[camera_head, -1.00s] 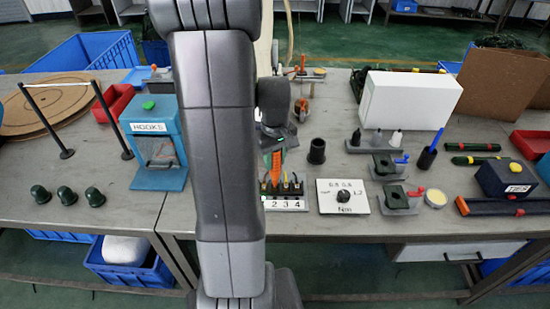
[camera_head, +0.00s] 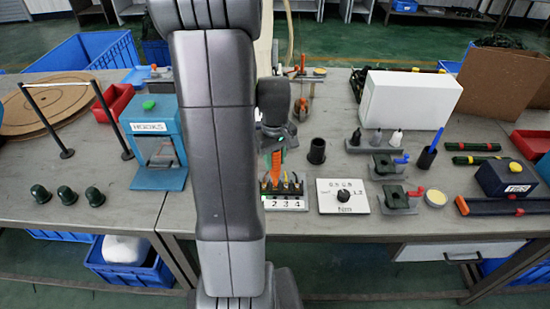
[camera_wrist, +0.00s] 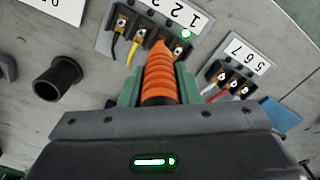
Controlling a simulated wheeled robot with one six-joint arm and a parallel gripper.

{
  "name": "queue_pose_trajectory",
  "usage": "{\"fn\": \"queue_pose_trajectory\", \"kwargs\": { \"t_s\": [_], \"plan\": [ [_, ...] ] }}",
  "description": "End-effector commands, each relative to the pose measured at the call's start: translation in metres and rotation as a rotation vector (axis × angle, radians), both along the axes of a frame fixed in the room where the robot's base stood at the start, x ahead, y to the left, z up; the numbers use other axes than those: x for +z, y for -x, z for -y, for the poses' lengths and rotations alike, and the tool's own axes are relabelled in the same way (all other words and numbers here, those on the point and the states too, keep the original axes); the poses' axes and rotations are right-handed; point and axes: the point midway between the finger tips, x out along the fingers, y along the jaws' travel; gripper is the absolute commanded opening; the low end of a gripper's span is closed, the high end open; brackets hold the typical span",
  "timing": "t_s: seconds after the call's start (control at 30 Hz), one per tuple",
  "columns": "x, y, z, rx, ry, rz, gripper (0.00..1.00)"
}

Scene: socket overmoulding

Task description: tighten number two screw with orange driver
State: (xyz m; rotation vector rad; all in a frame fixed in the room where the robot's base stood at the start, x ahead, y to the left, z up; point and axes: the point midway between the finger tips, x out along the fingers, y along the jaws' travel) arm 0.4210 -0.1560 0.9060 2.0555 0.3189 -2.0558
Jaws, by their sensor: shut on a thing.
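My gripper (camera_wrist: 158,88) has green fingers that are shut on the ribbed handle of the orange driver (camera_wrist: 159,78). In the head view the driver (camera_head: 276,168) stands roughly upright over the numbered terminal block (camera_head: 285,204), partly behind my arm. In the wrist view the block (camera_wrist: 108,42) shows a row of terminals with black and yellow wires and a number label. The driver's lower end is at the second terminal from the label's "1" end. The handle hides the tip, so I cannot tell whether it sits in the screw.
A second block (camera_wrist: 236,66) labelled 5, 6, 7 lies beside the first in the wrist view. A black cup (camera_head: 316,151) and a torque dial plate (camera_head: 328,205) stand to the right. A blue HOOKS box (camera_head: 150,115) stands left of my arm.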

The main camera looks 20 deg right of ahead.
Motion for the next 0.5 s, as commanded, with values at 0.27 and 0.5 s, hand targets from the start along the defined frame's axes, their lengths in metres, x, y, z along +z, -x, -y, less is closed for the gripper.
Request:
{"fn": "queue_pose_trajectory", "kwargs": {
  "t_s": [0.27,0.5],
  "plan": [
    [-0.0037,-0.0001,0.0001,0.0,0.0,0.0,0.02],
    [-0.0066,-0.0001,0.0001,0.0,0.0,0.0,0.02]
  ]
}}
